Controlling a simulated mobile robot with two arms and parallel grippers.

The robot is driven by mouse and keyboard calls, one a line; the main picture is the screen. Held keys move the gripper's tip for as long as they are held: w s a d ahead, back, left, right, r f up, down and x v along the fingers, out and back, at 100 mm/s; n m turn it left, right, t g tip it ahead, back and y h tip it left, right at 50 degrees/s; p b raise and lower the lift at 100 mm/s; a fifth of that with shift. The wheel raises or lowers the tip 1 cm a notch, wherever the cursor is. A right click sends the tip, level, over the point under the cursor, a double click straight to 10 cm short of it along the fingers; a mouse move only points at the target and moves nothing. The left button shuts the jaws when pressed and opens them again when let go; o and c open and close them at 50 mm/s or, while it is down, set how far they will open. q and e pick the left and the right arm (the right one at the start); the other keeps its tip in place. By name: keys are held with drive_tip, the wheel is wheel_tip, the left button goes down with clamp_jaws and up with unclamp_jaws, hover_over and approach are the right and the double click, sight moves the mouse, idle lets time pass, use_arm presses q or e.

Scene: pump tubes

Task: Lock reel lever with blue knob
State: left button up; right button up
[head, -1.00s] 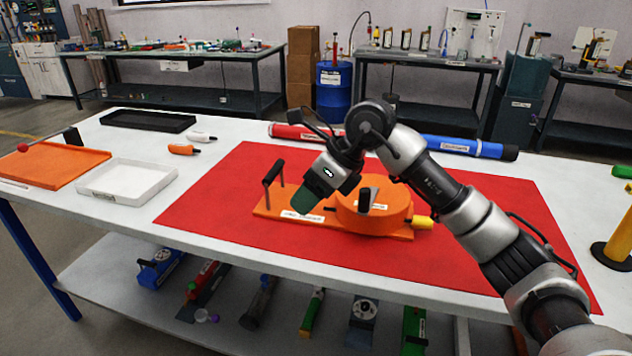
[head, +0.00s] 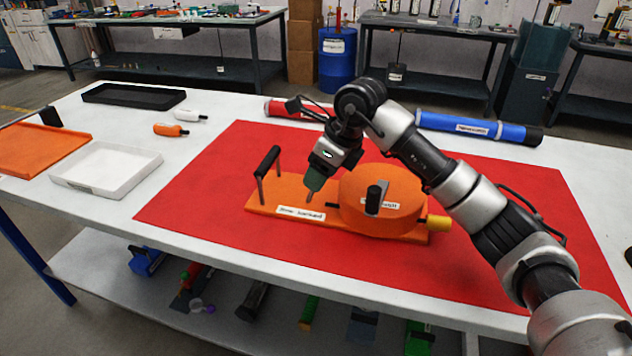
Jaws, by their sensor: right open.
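The reel is an orange round drum (head: 352,209) on a long orange base plate (head: 262,205) with a white label, lying on a red mat. A black-gripped upright handle (head: 267,162) stands at the plate's left end. A black knob (head: 374,198) stands up at the drum's front, and a yellow end piece (head: 438,227) sticks out at the right. I see no blue knob on the reel. My right gripper (head: 311,194) is open and empty, pointing down over the plate between handle and drum. I cannot tell if it touches anything. My left gripper is out of view.
A red tube (head: 287,109) and a blue tube (head: 475,127) lie at the table's back. A white tray (head: 107,185), an orange tray (head: 35,158) and a black tray (head: 130,101) are on the left. The red mat (head: 200,220) is bare left of the reel.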

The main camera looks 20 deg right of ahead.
drive_tip(key=shift+x, duration=1.55)
clamp_jaws()
